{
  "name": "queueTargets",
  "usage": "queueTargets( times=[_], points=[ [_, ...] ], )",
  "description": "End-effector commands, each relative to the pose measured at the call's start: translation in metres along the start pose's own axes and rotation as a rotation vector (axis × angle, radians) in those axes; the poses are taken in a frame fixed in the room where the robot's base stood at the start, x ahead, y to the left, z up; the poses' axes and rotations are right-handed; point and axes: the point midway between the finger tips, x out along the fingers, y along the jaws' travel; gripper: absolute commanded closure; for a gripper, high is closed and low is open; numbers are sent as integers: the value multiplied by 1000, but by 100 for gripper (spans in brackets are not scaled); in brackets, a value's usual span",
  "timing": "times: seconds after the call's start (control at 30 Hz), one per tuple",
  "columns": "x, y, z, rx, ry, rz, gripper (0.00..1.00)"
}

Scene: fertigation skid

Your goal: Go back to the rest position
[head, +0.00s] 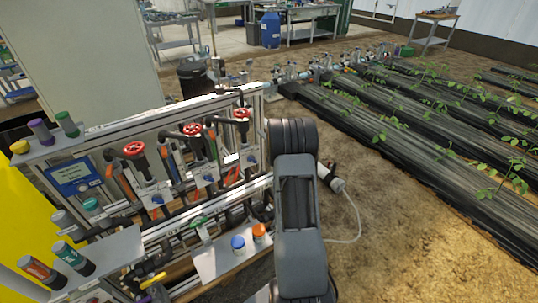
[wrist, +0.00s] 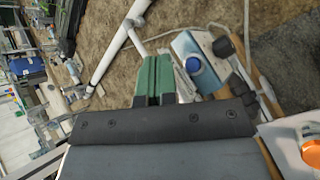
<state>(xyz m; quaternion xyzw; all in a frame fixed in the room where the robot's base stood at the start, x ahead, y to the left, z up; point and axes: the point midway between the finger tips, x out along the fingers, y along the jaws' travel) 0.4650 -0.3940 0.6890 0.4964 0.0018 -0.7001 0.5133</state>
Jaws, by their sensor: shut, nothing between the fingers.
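My gripper (wrist: 155,78) shows in the wrist view as two green fingers side by side, shut with nothing between them. Brown ground lies behind the fingertips. In the head view my arm rises through the middle, just right of the fertigation skid (head: 205,113), and the fingers cannot be made out there. In the wrist view a blue round cap (wrist: 194,66) on a pale plate is just right of the fingers, apart from them. An orange-capped piece (wrist: 312,152) is at the lower right edge.
The skid carries red handwheels (head: 134,149), a blue controller (head: 75,177) and several capped bottles (head: 40,270). A blue cap (head: 238,243) and an orange cap (head: 259,231) sit on a front plate beside my arm. Bare soil (head: 400,235) is open at right, before the plant beds (head: 440,145).

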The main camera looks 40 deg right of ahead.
Motion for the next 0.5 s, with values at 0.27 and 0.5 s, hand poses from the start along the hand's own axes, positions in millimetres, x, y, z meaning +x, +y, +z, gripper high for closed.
queueTargets(
  times=[0.27,0.5],
  points=[
    [0,-1,1,26,-7,-6,100],
    [-16,-61,7,260,-40,-224,100]
  ],
)
